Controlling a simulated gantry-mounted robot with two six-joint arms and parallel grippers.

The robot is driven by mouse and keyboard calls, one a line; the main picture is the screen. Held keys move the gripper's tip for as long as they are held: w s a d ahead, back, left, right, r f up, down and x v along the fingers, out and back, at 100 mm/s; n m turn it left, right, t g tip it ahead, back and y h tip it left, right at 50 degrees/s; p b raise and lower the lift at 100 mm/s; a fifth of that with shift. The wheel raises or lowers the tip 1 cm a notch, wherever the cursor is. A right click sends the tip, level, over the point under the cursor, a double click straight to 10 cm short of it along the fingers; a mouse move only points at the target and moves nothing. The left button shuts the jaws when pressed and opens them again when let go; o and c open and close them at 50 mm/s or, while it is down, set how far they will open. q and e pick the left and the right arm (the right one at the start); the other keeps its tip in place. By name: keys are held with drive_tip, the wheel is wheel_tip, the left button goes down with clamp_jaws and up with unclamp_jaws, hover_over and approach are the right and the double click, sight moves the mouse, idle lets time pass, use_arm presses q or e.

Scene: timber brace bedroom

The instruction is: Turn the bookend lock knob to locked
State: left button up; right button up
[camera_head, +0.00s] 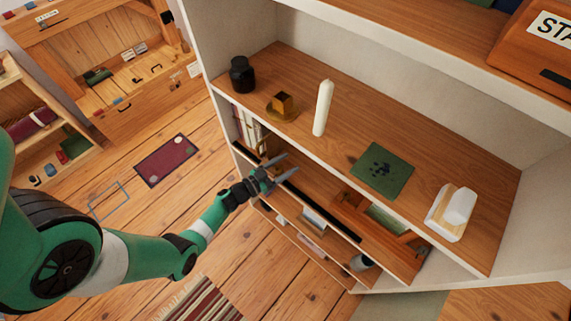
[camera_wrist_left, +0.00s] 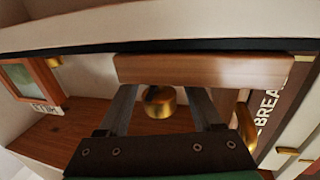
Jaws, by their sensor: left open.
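A round brass knob (camera_wrist_left: 160,103) shows in the left wrist view, just below a pale wooden bar (camera_wrist_left: 205,69). I take it for the bookend lock knob. A dark mark shows on its upper part, but I cannot read its setting. My left gripper (camera_head: 291,162) is open at the front of the shelf below the cabinet's top surface. In the left wrist view its two fingers appear on either side of the knob, with their tips near the wooden bar. I cannot tell whether they touch the knob. In the head view the knob cannot be made out. My right gripper is not in view.
Upright books (camera_wrist_left: 283,105) stand right of the knob.

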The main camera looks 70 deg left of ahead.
use_arm(q)
drive_tip(key=p+v, duration=0.2)
drive_tip(key=v, duration=0.9)
drive_tip(key=shift+s, duration=0.3)
